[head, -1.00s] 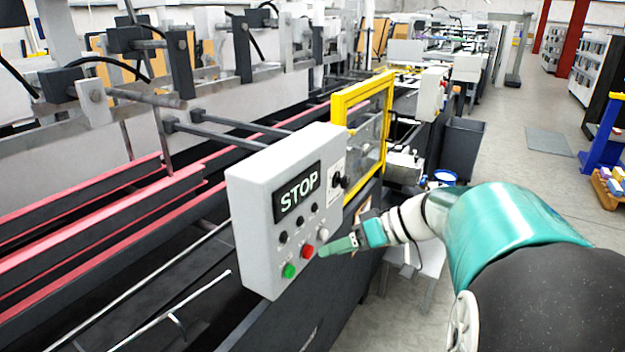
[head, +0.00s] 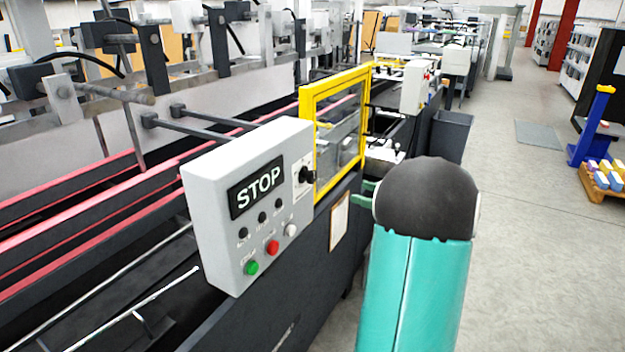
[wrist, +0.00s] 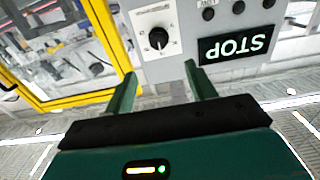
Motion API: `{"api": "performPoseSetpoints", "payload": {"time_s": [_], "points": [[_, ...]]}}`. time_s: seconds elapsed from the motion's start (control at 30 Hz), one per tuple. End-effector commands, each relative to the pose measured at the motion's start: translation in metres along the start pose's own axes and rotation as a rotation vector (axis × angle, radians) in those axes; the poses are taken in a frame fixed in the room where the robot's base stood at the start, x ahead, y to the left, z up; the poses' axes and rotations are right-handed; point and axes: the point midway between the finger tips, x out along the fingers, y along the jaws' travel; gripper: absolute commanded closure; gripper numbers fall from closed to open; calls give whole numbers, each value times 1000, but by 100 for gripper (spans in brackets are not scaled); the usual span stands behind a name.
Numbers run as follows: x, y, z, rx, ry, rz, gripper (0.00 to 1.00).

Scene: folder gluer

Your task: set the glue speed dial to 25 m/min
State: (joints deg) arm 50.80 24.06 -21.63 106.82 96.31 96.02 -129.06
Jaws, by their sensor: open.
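The dial (head: 306,175) is a black knob on a white plate at the right end of the grey control box (head: 212,218), beside the STOP display (head: 257,186). In the wrist view the dial (wrist: 158,39) appears upside down with its scale, too small to read. My gripper (wrist: 159,85) is open and empty, its two green fingers apart. The dial lies beyond the fingertips, between them in the picture, and is not touched. In the head view only a green finger end (head: 368,190) shows, right of the box; my arm hides the rest.
A yellow-framed clear guard (head: 336,128) stands right beside the dial. Below the display are black buttons, a green button (head: 251,268), a red button (head: 272,247) and a white one (head: 291,230). The aisle floor (head: 530,220) at right is clear.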

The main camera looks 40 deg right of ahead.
Motion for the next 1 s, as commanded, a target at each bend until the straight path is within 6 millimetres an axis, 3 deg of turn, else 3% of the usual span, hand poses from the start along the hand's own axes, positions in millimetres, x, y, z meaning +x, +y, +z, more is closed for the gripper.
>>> {"api": "performPoseSetpoints", "payload": {"time_s": [0.13,0.27,0.8,1.0], "points": [[6,1,1,-3,1,7,44],[24,1,0,-2,1,8,44],[124,3,1,-2,-1,4,44],[134,4,1,-1,0,6,44]]}}
